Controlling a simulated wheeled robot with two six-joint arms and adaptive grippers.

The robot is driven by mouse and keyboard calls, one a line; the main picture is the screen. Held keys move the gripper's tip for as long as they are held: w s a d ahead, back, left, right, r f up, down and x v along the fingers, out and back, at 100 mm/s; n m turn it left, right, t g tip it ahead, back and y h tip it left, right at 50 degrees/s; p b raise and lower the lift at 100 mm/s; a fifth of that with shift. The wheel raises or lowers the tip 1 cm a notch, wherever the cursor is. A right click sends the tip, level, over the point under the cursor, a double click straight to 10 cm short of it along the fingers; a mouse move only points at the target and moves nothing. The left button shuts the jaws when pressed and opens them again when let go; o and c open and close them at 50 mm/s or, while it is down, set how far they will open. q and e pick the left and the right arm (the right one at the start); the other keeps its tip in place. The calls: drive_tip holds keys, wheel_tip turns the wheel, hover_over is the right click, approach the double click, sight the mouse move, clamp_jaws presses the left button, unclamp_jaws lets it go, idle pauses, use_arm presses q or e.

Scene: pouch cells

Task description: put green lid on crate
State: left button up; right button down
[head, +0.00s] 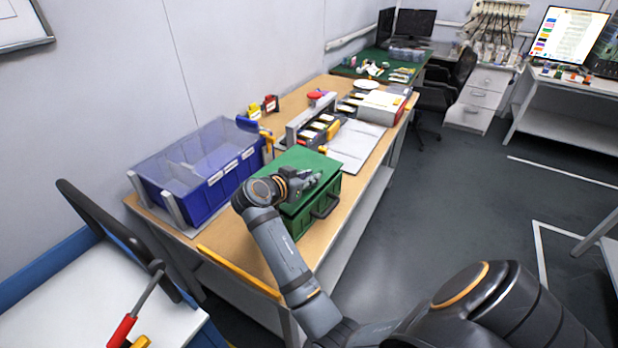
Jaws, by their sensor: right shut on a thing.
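The green crate (318,214) stands near the front edge of the wooden workbench, with a dark handle on its near side. The green lid (312,160) lies flat over the crate's top, and its edges look roughly in line with the crate's walls. I cannot tell whether the lid touches the rim all round. My right gripper (308,181) is on top of the lid and shut on it; the fingertips and the gripped part are partly hidden. The crate's inside is hidden. My left gripper is not in view.
A blue bin (222,186) with a clear top stands left of the crate on the workbench (262,262). A grey rack (308,122) and white sheet (357,146) lie behind the crate. A white table with a red-handled tool (122,331) is at lower left.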

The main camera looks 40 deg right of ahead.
drive_tip(key=shift+f, duration=0.15)
drive_tip(key=shift+f+b, duration=0.35)
drive_tip(key=shift+b, duration=0.05)
drive_tip(key=shift+f+b, duration=0.5)
drive_tip(key=shift+f, duration=0.1)
drive_tip(key=c, duration=1.2)
unclamp_jaws()
wheel_tip(320, 180, up, 10)
